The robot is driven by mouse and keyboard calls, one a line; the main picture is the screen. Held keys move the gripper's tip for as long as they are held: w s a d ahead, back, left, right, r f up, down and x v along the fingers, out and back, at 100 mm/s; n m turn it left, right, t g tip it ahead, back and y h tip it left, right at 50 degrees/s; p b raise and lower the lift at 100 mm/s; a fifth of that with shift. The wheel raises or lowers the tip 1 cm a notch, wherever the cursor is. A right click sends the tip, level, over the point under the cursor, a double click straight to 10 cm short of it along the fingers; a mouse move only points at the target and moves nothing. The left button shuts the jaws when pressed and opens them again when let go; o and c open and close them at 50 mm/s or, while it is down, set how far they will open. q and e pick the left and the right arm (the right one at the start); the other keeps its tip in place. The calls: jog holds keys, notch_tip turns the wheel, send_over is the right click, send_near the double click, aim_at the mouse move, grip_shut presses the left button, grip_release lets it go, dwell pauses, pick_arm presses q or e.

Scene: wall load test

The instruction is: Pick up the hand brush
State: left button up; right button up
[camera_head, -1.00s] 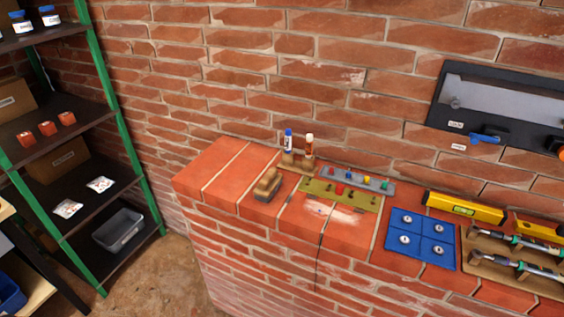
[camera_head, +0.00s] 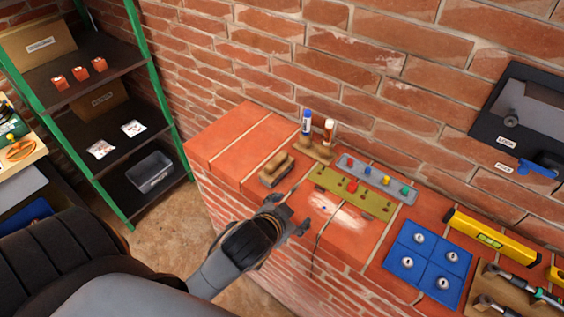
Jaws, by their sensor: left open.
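The hand brush (camera_head: 276,169) lies on the brick ledge (camera_head: 222,150), near its left end. It has a tan wooden top and a darker underside. My left arm comes in from the lower left. My left gripper (camera_head: 293,215) is open and empty, over the front edge of the ledge, below and slightly right of the brush in the picture. It looks apart from the brush. My right gripper is not in view.
A wooden holder (camera_head: 318,152) with a blue-capped tube (camera_head: 306,122) and an orange-capped tube (camera_head: 328,131) stands just behind the brush. An olive strip (camera_head: 338,183), a grey strip (camera_head: 399,196) and a blue mat (camera_head: 403,264) lie to the right. Green-posted shelves (camera_head: 160,108) stand left.

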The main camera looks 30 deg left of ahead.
pick_arm(q)
jog(key=w+d+r+m+t+h, duration=0.2)
jog(key=w+d+r+m+t, duration=0.15)
jog(key=r, duration=0.35)
jog(key=w+d+r+m+t+h, duration=0.2)
jog(key=w+r+t, duration=0.1)
jog(key=w+r, duration=0.3)
jog(key=w+d+r+m+t+h, duration=0.2)
jog(key=w+r+m+t, duration=0.15)
jog(key=r, duration=0.45)
jog(key=s+d+r+m+g+h, duration=0.2)
jog(key=d+r+m+g+h, duration=0.2)
jog(key=d+r+m+h, duration=0.5)
jog(key=m+g+y, duration=1.4)
jog(key=m+g, duration=0.2)
send_near(276, 159)
notch_tip(276, 159, down, 6)
jog(key=shift+w+d+f+p, duration=0.15)
jog(key=shift+p, duration=0.95)
notch_tip(276, 159, down, 5)
jog(key=p, duration=0.2)
jog(key=shift+p, duration=0.3)
jog(key=shift+f, duration=0.2)
jog(key=c, duration=1.3)
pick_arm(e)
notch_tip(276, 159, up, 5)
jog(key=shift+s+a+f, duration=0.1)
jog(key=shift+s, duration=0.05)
